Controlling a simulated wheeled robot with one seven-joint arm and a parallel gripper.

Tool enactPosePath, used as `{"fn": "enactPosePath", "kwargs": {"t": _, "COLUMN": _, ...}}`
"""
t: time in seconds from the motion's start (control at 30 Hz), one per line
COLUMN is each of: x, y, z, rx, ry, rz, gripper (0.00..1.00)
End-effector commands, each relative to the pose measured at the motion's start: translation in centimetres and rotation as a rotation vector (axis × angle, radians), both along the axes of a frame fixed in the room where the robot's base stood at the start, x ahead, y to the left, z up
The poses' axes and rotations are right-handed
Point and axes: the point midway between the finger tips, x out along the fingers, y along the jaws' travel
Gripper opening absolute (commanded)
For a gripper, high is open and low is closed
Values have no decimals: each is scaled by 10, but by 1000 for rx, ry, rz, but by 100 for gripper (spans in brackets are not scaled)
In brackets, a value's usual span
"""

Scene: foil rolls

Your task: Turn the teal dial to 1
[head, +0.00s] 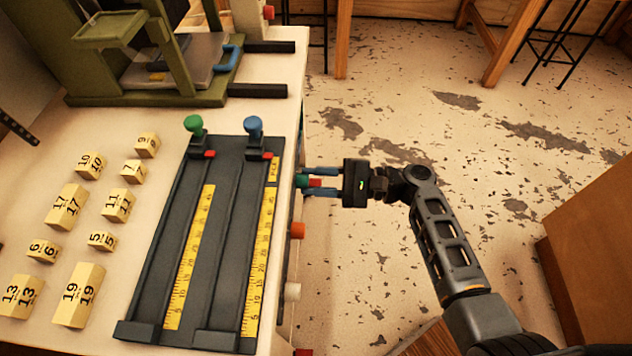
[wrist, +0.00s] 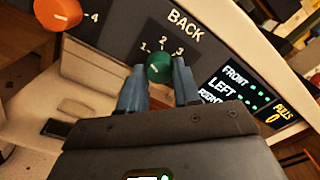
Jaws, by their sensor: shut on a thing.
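The teal dial (wrist: 159,67) sits on a dark panel under the word BACK, with the numbers 1, 2 and 3 around its upper side. A short white mark shows on its face; which number it points to is hard to tell. My gripper (wrist: 158,76) is shut on the dial, one blue finger on each side. In the head view, the dial (head: 302,181) shows at the bench's right side, and my gripper (head: 320,182) reaches it from the right. The fingers hide the dial's sides.
An orange knob (wrist: 57,14) is at the upper left of the wrist view, beside a 4. A display panel (wrist: 238,92) reads FRONT and LEFT. The bench top holds a dark slider board (head: 215,240) and several numbered yellow blocks (head: 78,295). Floor right of the bench is open.

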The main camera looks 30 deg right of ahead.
Motion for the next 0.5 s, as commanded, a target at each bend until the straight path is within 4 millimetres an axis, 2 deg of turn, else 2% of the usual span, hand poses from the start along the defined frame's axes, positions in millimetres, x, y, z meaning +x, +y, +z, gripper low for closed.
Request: {"fn": "enactPosePath", "kwargs": {"t": 0.5, "x": 0, "y": 1, "z": 0, "rx": -70, "ry": -96, "rz": 2, "gripper": 2}}
